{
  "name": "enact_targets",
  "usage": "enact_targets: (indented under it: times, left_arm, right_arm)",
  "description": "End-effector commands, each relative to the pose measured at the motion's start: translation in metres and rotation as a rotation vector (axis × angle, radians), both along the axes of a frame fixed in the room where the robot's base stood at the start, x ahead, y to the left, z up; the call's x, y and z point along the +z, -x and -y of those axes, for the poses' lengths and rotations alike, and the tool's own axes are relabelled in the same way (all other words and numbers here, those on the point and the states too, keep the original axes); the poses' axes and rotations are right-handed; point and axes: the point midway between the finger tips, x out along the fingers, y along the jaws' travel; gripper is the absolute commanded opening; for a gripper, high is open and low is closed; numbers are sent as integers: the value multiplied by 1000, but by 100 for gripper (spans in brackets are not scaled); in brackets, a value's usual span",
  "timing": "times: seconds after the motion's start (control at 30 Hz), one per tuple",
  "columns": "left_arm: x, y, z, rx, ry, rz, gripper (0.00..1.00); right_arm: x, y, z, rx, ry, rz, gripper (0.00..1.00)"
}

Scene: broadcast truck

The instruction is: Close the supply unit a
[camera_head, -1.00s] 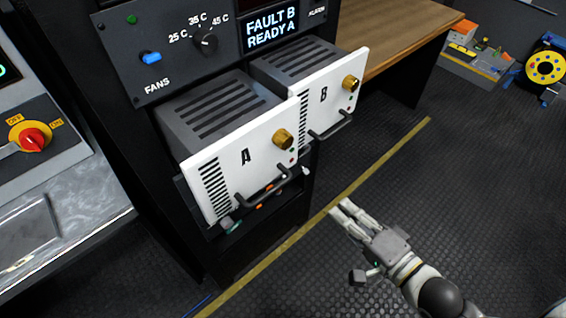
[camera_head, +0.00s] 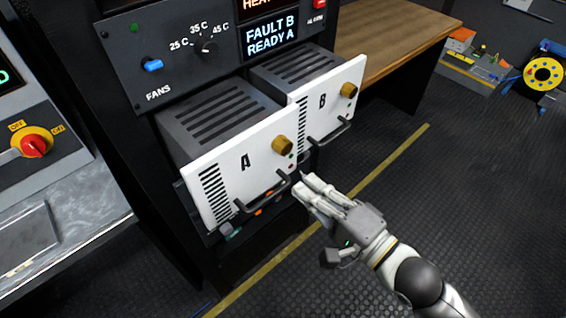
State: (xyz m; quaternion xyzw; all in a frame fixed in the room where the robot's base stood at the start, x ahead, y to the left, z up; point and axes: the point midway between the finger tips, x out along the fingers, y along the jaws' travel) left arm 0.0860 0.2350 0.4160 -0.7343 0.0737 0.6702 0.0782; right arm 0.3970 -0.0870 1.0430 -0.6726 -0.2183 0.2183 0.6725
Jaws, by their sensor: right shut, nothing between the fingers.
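Supply unit A (camera_head: 228,185) is a grey slotted box with a white front plate, a brass knob and a dark handle (camera_head: 265,193). It stands pulled out from the black rack. Unit B (camera_head: 330,105), beside it on the right, is also pulled out. My right gripper (camera_head: 305,186) is shut and empty, with its fingertips near the lower right corner of unit A's front plate, by the right end of its handle. I cannot tell whether it touches the plate. My left gripper is not in view.
The panel above holds a blue fan switch (camera_head: 152,65), a temperature knob (camera_head: 207,46) and a display (camera_head: 270,38) reading "FAULT B READY A". A wooden bench (camera_head: 390,38) stands behind at right. A red rotary switch (camera_head: 34,146) is at left.

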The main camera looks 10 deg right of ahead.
Motion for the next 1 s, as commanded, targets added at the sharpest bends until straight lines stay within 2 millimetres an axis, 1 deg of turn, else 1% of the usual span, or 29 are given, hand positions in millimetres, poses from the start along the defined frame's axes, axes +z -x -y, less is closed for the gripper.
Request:
enact_targets:
  times: [0.07,0.3,0.5,0.7,1.0]
  left_arm:
    - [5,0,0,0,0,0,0]
    - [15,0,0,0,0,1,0]
    - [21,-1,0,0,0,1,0]
    - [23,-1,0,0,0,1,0]
    - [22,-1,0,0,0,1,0]
  right_arm:
    - [4,-10,-7,0,-4,3,0]
    - [4,-37,-27,0,-1,3,0]
    - [2,-54,-40,0,-1,2,0]
    - [0,-60,-45,1,-1,-1,0]
    - [0,-61,-45,1,0,0,0]
